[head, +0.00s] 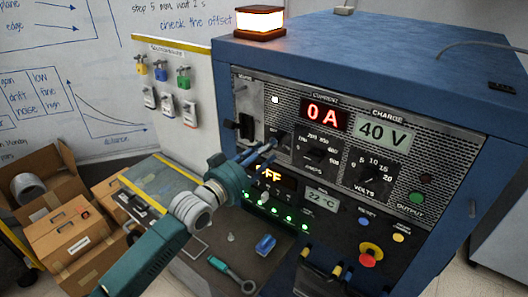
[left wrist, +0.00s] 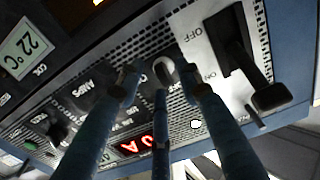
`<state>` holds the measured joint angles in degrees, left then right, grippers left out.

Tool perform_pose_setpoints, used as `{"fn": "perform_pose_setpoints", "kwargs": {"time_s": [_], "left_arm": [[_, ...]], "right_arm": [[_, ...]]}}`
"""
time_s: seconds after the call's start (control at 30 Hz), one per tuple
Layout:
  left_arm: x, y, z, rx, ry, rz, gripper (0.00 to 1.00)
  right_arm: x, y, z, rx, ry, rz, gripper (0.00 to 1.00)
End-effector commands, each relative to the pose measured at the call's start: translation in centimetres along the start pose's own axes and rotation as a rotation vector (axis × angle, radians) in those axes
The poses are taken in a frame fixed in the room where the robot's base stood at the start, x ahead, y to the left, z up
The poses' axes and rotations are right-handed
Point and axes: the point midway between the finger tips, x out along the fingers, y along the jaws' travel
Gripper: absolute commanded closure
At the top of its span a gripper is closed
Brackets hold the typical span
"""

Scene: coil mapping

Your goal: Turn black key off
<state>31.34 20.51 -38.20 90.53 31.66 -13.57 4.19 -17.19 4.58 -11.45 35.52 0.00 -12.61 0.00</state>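The black key (left wrist: 163,70) shows in the left wrist view as a dark knob with a pale edge, in a pale plate on the power supply's front. In the head view the key switch (head: 280,138) is partly behind my fingers. My left gripper (head: 262,150) reaches the panel from the left. Its three fingers are spread around the key, with gaps between the tips (left wrist: 165,82). I cannot tell whether any tip touches it. My right gripper is not in view.
A black lever switch (head: 245,127) sits left of the key. A lit beacon (head: 259,21) stands on the cabinet. A red emergency button (head: 371,252) is lower right. Boxes (head: 66,228) fill the left floor.

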Motion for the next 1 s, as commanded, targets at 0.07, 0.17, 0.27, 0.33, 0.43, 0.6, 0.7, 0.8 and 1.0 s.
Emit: {"fn": "perform_pose_setpoints", "kwargs": {"time_s": [0.07, 0.17, 0.27, 0.33, 0.43, 0.6, 0.7, 0.8, 1.0], "left_arm": [[0.0, 0.0, -0.1, 0.001, 0.002, 0.0, 0.65], [-0.1, 0.0, -0.1, 0.002, 0.002, 0.0, 0.65], [-0.9, -0.1, 0.0, 0.002, 0.001, -0.001, 0.65], [-2.0, -0.1, 0.0, 0.003, 0.0, 0.0, 0.65], [-4.1, -0.1, 0.1, 0.003, -0.001, -0.001, 0.65], [-7.8, 0.0, 0.1, 0.003, -0.002, 0.0, 0.65], [-9.6, 0.0, 0.1, 0.002, -0.002, 0.0, 0.65], [-10.9, -0.1, 0.1, 0.001, -0.002, -0.001, 0.65], [-12.0, 0.0, 0.1, 0.001, -0.001, 0.0, 0.65]], "right_arm": [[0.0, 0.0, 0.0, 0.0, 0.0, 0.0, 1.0], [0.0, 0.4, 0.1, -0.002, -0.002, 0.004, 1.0], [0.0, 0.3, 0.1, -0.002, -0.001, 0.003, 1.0], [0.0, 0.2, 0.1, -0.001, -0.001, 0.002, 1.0], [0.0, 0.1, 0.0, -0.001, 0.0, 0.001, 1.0], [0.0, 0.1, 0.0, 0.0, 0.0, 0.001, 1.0], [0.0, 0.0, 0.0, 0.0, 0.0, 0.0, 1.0], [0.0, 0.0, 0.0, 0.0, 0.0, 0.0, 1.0], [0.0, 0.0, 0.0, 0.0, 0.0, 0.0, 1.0]]}}
